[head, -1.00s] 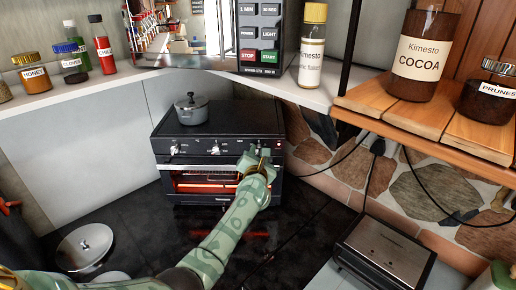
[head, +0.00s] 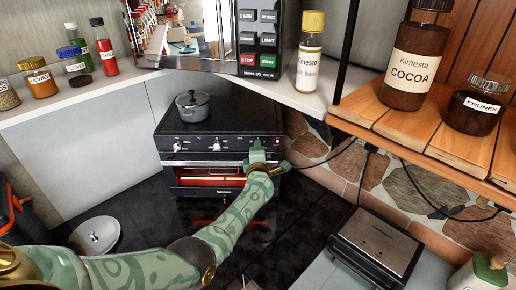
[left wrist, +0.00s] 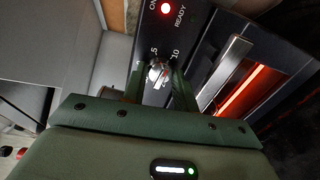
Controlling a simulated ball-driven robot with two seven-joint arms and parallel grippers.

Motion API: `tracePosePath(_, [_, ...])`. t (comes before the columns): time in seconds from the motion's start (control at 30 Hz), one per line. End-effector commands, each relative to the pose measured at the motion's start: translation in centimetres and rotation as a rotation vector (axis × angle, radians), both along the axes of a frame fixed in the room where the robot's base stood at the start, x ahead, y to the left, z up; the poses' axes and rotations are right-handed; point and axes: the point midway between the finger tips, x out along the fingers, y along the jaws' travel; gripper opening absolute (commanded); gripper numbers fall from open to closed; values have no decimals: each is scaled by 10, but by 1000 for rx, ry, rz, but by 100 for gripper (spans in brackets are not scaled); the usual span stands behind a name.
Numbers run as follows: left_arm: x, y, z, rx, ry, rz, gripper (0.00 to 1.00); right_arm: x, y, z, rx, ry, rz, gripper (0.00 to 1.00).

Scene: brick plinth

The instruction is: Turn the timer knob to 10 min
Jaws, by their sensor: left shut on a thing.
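The black toaster oven (head: 222,124) stands in the corner with a row of knobs along its front. My left gripper (head: 258,152) is at the right end of that row and covers the knob there in the head view. In the left wrist view the shiny timer knob (left wrist: 157,71) sits between the two fingers of my left gripper (left wrist: 158,82), which is shut on it. The marks 5 and 10 show just beyond the knob. I cannot tell exactly where its pointer stands.
A small grey pot (head: 192,106) stands on the oven. A silver appliance (head: 377,246) stands at the lower right. Spice jars (head: 39,80) line the left shelf; a cocoa jar (head: 416,62) stands right.

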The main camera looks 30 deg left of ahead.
Motion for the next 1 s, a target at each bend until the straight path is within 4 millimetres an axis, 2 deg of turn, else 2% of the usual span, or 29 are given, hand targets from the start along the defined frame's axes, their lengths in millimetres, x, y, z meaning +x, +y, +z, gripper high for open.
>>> tracePosePath(0.2, [0, 0, 1, 158, 78, 1, 6, 0, 0, 7, 0, 0, 0, 36])
tracePosePath(0.5, [0, -1, 0, 307, 149, 1, 6, 0, 0, 11, 0, 0, 0, 36])
tracePosePath(1.0, [1, 0, 0, 369, 177, 1, 6, 0, 0, 12, 0, 0, 0, 36])
